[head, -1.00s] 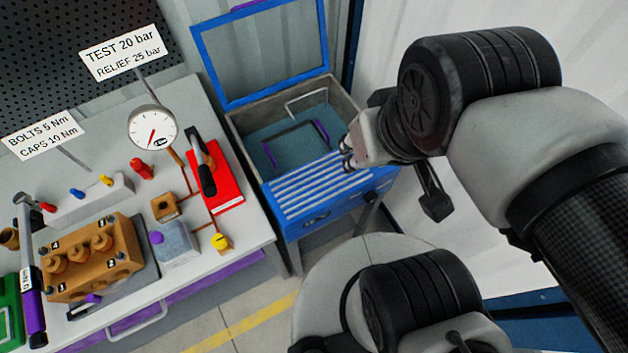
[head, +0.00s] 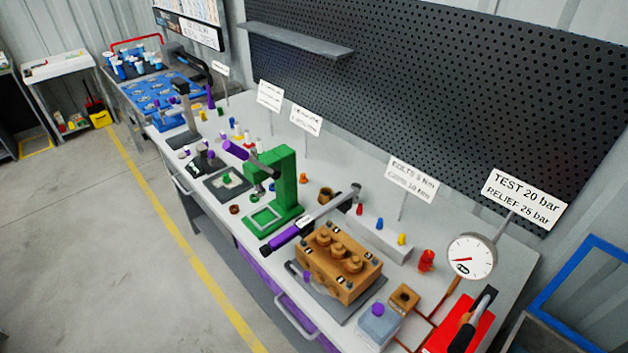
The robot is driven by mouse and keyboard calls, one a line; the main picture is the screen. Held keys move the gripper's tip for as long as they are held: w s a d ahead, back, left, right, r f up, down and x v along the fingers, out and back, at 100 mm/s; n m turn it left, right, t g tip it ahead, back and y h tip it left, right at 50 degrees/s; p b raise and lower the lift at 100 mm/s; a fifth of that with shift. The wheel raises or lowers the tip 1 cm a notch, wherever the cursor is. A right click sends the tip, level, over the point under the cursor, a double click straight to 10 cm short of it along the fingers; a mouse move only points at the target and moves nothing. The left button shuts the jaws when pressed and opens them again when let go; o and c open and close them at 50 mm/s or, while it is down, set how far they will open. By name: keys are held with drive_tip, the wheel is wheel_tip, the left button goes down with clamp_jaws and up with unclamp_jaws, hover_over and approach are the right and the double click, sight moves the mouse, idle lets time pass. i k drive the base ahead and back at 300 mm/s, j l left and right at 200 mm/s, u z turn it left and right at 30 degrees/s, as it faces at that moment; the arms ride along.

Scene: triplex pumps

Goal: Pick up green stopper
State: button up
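I cannot clearly make out a green stopper in the head view. A white block (head: 383,240) on the bench holds small stoppers: a red one (head: 360,209), a blue one (head: 379,223) and a yellow one (head: 401,239). A larger red plug (head: 426,261) stands to the right of the block. A tiny greenish spot shows on a dark mat (head: 236,188) farther left, too small to identify. My gripper is out of view.
A green press (head: 284,185) stands mid-bench. A brown pump block (head: 340,264), a purple-handled torque wrench (head: 290,233), a pressure gauge (head: 472,256) and a red hand pump (head: 470,325) crowd the near end. The floor (head: 120,240) left of the bench is clear.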

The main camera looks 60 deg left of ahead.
sight(226, 181)
drive_tip(key=u, duration=2.8)
drive_tip(key=i+j+u, duration=0.1)
drive_tip(key=i+u, duration=0.35)
drive_tip(key=i, duration=0.45)
drive_tip(key=i+j+z, duration=0.1)
drive_tip(key=i+z, duration=0.3)
drive_tip(key=i+j+z, duration=0.25)
drive_tip(key=i+z, duration=0.15)
drive_tip(key=i+j+z, duration=0.8)
drive_tip(key=j, duration=0.05)
